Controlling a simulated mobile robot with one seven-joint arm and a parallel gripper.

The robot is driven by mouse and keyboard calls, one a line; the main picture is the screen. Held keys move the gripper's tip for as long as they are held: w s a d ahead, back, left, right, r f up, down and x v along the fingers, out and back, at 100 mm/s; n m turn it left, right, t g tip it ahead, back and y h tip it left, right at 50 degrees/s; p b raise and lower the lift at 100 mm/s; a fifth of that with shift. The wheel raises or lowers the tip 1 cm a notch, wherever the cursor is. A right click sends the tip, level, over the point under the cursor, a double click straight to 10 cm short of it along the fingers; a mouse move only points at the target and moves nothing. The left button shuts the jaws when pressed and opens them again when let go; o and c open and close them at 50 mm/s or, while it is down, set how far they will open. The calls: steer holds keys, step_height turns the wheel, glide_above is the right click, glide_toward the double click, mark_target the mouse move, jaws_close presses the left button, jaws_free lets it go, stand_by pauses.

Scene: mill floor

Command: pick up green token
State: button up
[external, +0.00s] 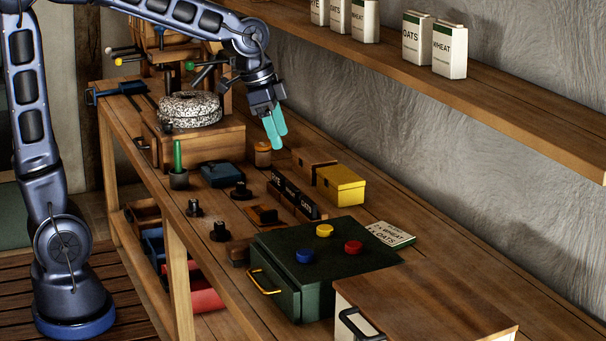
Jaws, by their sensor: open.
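I cannot make out a green token like the other round ones. A blue token (305,256), a yellow token (324,230) and a red token (353,247) lie on top of the dark green drawer box (284,240). A green upright stick (177,156) stands in a small dark holder at the bench's left. A green knob (190,65) shows at the back by the wooden frame. My gripper (275,133), with teal fingers, is open and empty. It points down above the bench, behind the yellow box and near a small orange-brown jar (262,154).
A yellow box (341,186) and a small wooden box (312,165) stand mid-bench. A millstone (189,109) sits on a wooden block at the back. A wood-topped box (425,300) is in front. The shelf (470,85) with grain packets overhangs on the right.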

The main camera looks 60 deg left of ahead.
steer(key=w+d+f+m+h, duration=0.1)
steer(key=w+f+m, duration=0.1)
steer(key=w+f, duration=0.35)
steer(key=w+d+f+m, duration=0.1)
steer(key=w+f, duration=0.2)
steer(key=w, duration=0.6)
steer(key=w+d+f+m, duration=0.1)
steer(key=w+f, duration=0.3)
steer(key=f, duration=0.2)
steer(key=w+d+f+m+h, duration=0.1)
steer(key=w+f, duration=0.4)
steer(key=f, duration=0.2)
steer(key=w+d+f+m+g, duration=0.1)
steer(key=w+f, duration=0.4)
steer(key=f, duration=0.1)
steer(key=shift+w+d+f+m+h, duration=0.1)
steer(key=shift+d+f+m+h, duration=0.2)
steer(key=shift+d+f, duration=0.1)
steer(key=shift+a+x, duration=0.15)
steer(key=shift+x, duration=1.2)
steer(key=shift+a+x, duration=0.2)
steer(key=shift+x, duration=1.1)
steer(key=shift+f, duration=0.1)
steer(key=c, duration=1.1)
